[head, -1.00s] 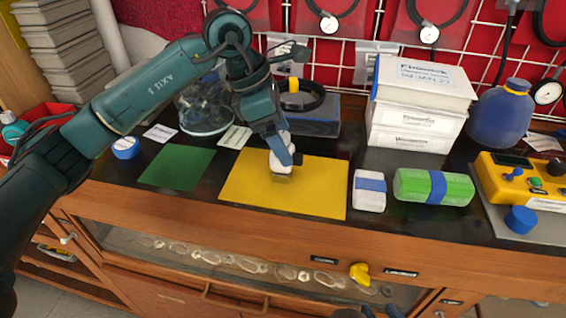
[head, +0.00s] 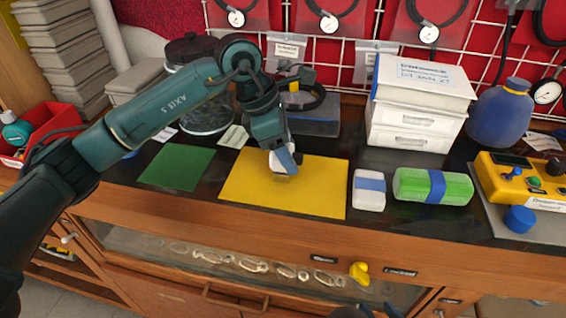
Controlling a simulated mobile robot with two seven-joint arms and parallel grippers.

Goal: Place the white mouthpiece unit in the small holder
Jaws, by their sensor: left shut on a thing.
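The white mouthpiece unit (head: 274,161) is at the yellow mat's upper middle, partly hidden by my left gripper (head: 286,163). My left gripper comes down from above and is shut on it. A small greyish-beige part (head: 281,178) shows just below the unit, at the mat; I cannot tell whether the unit touches the mat. I cannot single out the small holder with certainty. Only dark tips of what seems to be my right gripper (head: 370,312) show at the bottom edge; its jaws cannot be read.
The yellow mat (head: 313,190) lies beside a green mat (head: 177,167). A dark block with a hose (head: 315,127) stands behind. Right are a white blue-banded pack (head: 369,190), a green roll (head: 432,186), white boxes (head: 412,120) and a yellow control box (head: 522,178). A glass jar (head: 205,112) stands behind my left arm.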

